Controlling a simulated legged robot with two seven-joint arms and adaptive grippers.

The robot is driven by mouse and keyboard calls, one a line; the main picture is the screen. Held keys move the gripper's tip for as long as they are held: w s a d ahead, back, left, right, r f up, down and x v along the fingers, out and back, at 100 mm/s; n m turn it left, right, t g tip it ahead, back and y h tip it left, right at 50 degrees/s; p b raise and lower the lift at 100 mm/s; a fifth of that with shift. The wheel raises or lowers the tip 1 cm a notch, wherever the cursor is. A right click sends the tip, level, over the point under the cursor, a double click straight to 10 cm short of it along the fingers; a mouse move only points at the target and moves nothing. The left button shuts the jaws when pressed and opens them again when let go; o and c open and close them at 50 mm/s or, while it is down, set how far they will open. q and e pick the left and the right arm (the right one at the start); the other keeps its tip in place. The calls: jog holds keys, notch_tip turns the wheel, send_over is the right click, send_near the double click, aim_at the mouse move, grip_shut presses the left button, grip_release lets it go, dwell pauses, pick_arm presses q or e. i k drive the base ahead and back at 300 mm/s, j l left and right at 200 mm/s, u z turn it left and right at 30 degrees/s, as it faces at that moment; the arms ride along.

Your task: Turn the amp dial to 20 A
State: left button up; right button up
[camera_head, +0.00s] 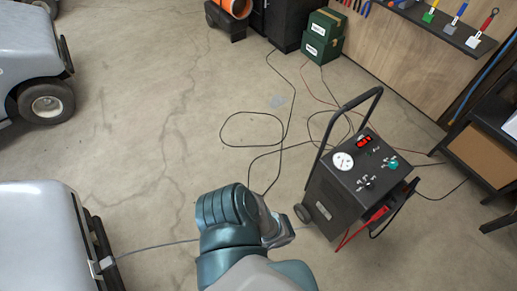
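A black wheeled charger (335,200) stands right of centre, its sloped panel facing up. The panel carries a round white gauge (343,161), a lit red display (363,142), a black knob (369,182) and a teal knob (393,163), each knob with small white marks around it. The marks are too small to read, so I cannot tell which knob is the amp dial or its setting. One teal and grey arm of mine rises from the bottom centre, its grey end part (277,231) left of the charger and apart from the panel. Its fingers are not clearly visible.
The charger has a tall black handle (347,108) and red clamps (379,213) at its right side. Black cables (252,114) loop over the floor behind it. A workbench (487,130) stands at the right. Carts (35,230) stand at the left. The middle floor is open.

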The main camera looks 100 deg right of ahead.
aim_at(393, 164)
jog(key=z, duration=2.05)
jog(key=i+z, duration=0.1)
jog(key=z, duration=0.4)
jog(key=i+z, duration=0.1)
jog(key=z, duration=0.35)
jog(key=i+j+z, duration=0.1)
jog(key=z, duration=0.4)
jog(key=j+z, duration=0.1)
jog(key=z, duration=0.4)
jog(key=i+j+z, duration=0.1)
jog(key=z, duration=0.35)
jog(key=j+z, duration=0.75)
jog(key=j, duration=0.15)
jog(key=j+z, duration=0.4)
jog(key=k+j, duration=0.85)
jog(key=i+l, duration=0.25)
jog(key=i+l+u, duration=0.1)
jog(key=l, duration=0.35)
jog(key=i+l, duration=0.35)
jog(key=i+l+u, duration=0.1)
jog(key=l, duration=0.3)
jog(key=i+l+u, duration=0.1)
jog(key=i+l, duration=0.2)
jog(key=l, duration=0.1)
